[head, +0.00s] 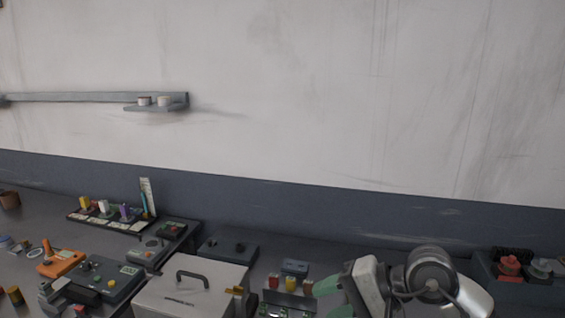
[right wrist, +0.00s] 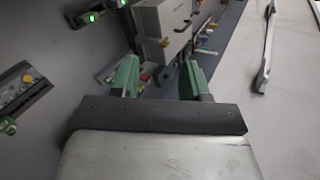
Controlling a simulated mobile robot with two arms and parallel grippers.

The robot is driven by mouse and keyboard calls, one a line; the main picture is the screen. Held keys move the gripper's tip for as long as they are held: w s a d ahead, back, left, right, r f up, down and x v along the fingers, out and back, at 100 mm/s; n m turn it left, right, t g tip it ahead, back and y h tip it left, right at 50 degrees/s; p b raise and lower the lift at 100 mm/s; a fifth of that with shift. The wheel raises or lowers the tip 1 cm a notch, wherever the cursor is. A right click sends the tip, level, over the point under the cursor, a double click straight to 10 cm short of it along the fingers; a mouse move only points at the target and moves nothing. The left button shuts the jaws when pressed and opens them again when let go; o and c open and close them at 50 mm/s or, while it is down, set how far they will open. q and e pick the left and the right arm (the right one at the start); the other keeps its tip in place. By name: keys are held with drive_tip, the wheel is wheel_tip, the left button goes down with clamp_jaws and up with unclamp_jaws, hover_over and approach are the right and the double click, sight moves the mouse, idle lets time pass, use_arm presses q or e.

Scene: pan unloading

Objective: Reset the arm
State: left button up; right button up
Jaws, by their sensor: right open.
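My right arm comes in at the bottom right of the head view, over the back of the bench. A light grey box with a dark handle (head: 195,290) lies to the left of the gripper in the head view. The box also shows beyond the fingers in the right wrist view (right wrist: 163,22). My left gripper cannot be made out. No pan is visible.
The dark bench carries an orange device (head: 62,262), a dark button panel (head: 108,283) and a rack with coloured pieces (head: 110,216). Red and grey knobs (head: 510,266) stand at far right. A wall shelf (head: 155,107) holds two small cups.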

drive_tip(key=s+a+r+m+t+y, duration=0.35)
drive_tip(key=r+m+y, duration=0.25)
drive_tip(key=m+y, duration=0.4)
drive_tip(key=w+d+f+m+t+h, duration=0.15)
drive_tip(key=d+m+t+h, duration=0.55)
drive_tip(key=m, duration=1)
drive_tip(key=w+d+f+m+t+h, duration=0.1)
drive_tip(key=d+f+m+t+h, duration=0.25)
drive_tip(key=m+t+h, duration=0.95)
drive_tip(key=s+d+f+m+g+h, duration=0.25)
drive_tip(key=d+f+m+g, duration=0.25)
drive_tip(key=f+m+g, duration=0.7)
drive_tip(key=s+f+m+g+y, duration=0.1)
drive_tip(key=s+f+m+g, duration=0.55)
drive_tip(key=s, duration=0.35)
drive_tip(key=s+f+m+g+y, duration=0.1)
drive_tip(key=s+f+m+g, duration=0.5)
drive_tip(key=s, duration=0.4)
wheel_tip(320, 180, down, 33)
drive_tip(key=b, duration=0.6)
drive_tip(key=s+d+f+g+b, duration=0.1)
drive_tip(key=s+d+f+b, duration=0.2)
drive_tip(key=s+f, duration=1.3)
wheel_tip(320, 180, down, 4)
drive_tip(key=shift+s+r+n+b, duration=0.2)
drive_tip(key=shift+n+b, duration=0.15)
drive_tip(key=shift+b, duration=0.15)
